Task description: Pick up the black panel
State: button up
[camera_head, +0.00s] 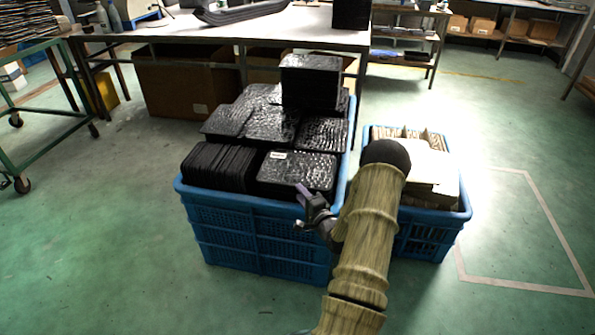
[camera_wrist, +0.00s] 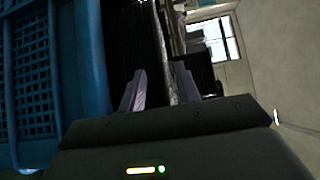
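Stacks of black panels fill a blue crate (camera_head: 262,238). One stack, with a small white label on its top panel (camera_head: 300,170), lies flat at the front right. Panels standing on edge (camera_head: 218,165) are at the front left, and a taller stack (camera_head: 310,82) rises at the back. My gripper (camera_head: 303,191) is at the crate's front right rim, close to the labelled stack. In the wrist view its two fingers (camera_wrist: 161,82) stand apart, with dark panel edges (camera_wrist: 150,38) beyond or between them; I cannot tell which. Contact is not visible.
A second blue crate (camera_head: 425,240) with cardboard pieces (camera_head: 430,165) stands to the right, partly behind my arm. A table (camera_head: 215,35) is behind the crates. A green cart (camera_head: 40,135) is at left. Floor at the front left is clear.

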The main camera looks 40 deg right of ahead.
jog(key=w, duration=0.4)
jog(key=shift+d+b, duration=0.2)
jog(key=shift+b, duration=0.15)
jog(key=shift+c, duration=0.2)
grip_shut()
